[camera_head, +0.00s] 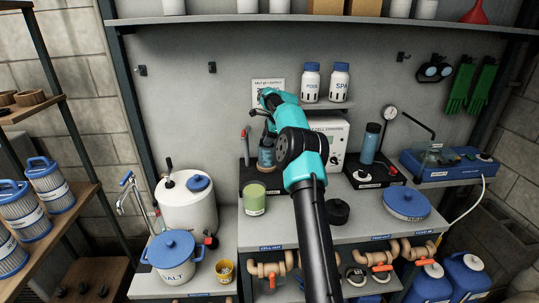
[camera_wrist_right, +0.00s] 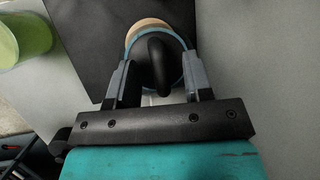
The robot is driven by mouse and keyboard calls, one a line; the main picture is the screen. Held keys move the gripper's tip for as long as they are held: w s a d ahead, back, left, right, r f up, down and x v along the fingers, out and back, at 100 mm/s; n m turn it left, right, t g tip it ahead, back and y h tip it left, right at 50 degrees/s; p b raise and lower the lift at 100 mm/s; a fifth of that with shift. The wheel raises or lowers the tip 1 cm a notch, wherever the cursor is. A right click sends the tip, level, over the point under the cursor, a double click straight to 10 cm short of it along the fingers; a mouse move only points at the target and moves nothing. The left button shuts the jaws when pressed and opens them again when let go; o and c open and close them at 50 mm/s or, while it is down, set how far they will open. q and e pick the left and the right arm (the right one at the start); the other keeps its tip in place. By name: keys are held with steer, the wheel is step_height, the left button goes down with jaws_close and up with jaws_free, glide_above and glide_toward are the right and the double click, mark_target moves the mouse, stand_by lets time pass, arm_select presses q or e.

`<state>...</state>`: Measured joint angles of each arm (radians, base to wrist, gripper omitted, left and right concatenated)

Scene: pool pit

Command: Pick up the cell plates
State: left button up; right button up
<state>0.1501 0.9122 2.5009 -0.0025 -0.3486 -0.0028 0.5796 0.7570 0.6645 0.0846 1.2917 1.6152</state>
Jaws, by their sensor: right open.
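My right gripper (camera_head: 264,125) is at the rear of the bench, over a bluish cylindrical vessel (camera_head: 266,158) on a black stand. In the right wrist view the open jaws (camera_wrist_right: 158,65) stand on either side of a black loop handle (camera_wrist_right: 158,50) at the vessel's blue rim (camera_wrist_right: 136,36). The handle looks like the top of the cell plates, but the plates themselves are hidden. I cannot tell whether the fingers touch it. My left gripper is out of view.
The cell power box (camera_head: 332,135) is behind my arm. A white tank (camera_head: 188,208) and a salt pot (camera_head: 172,257) are on the left.

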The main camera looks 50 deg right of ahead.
stand_by(0.4)
jaws_close()
